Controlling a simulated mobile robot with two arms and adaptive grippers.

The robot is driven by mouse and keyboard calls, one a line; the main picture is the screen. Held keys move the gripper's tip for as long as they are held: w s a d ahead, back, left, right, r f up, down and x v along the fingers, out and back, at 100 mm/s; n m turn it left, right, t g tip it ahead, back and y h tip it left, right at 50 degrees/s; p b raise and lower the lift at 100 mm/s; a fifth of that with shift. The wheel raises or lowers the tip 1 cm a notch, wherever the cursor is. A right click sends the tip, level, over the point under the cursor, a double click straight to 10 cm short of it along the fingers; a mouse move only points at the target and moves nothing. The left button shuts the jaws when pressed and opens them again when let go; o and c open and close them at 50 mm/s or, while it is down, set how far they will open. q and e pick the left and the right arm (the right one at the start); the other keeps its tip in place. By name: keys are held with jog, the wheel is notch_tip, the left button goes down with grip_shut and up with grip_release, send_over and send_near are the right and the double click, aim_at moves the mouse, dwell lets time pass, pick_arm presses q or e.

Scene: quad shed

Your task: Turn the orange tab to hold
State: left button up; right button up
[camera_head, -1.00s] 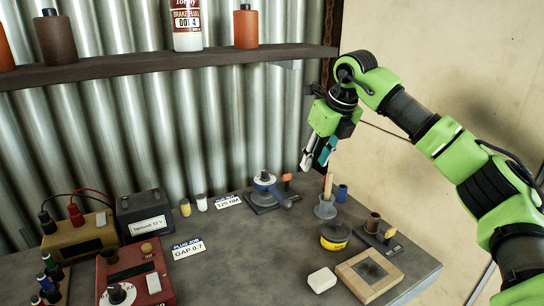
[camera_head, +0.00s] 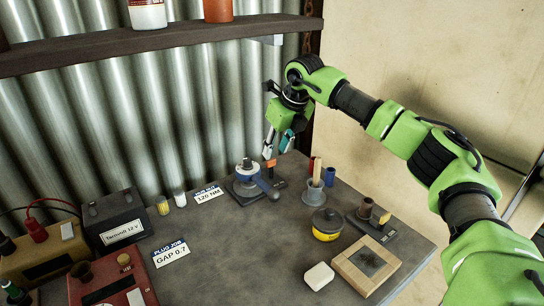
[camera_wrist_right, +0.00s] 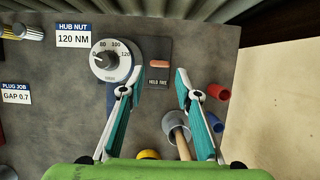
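The orange tab (camera_head: 270,163) sits beside the round dial device (camera_head: 246,175) at the back of the bench. In the right wrist view the tab (camera_wrist_right: 159,63) lies crosswise on a dark plate (camera_wrist_right: 157,77) marked "HOLD FREE", right of the dial (camera_wrist_right: 113,60). The dial's numbers run up to 120. My right gripper (camera_head: 276,150) is open and empty, above the tab. In the right wrist view the tab shows between and beyond the spread fingertips (camera_wrist_right: 159,73); I see no contact. My left gripper is not in view.
A grey mortar-like cup with a stick (camera_head: 315,194), a blue cup (camera_head: 330,176) and a yellow tin (camera_head: 327,223) stand right of the tab. The "120 NM" card (camera_head: 208,194) lies left of the dial. The corrugated wall (camera_head: 190,125) is close behind.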

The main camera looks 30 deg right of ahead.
aim_at(272, 160)
jog(key=shift+p+x, duration=0.3)
jog(key=shift+x, duration=2.3)
jog(key=c, duration=0.8)
jog(key=shift+c, duration=0.2)
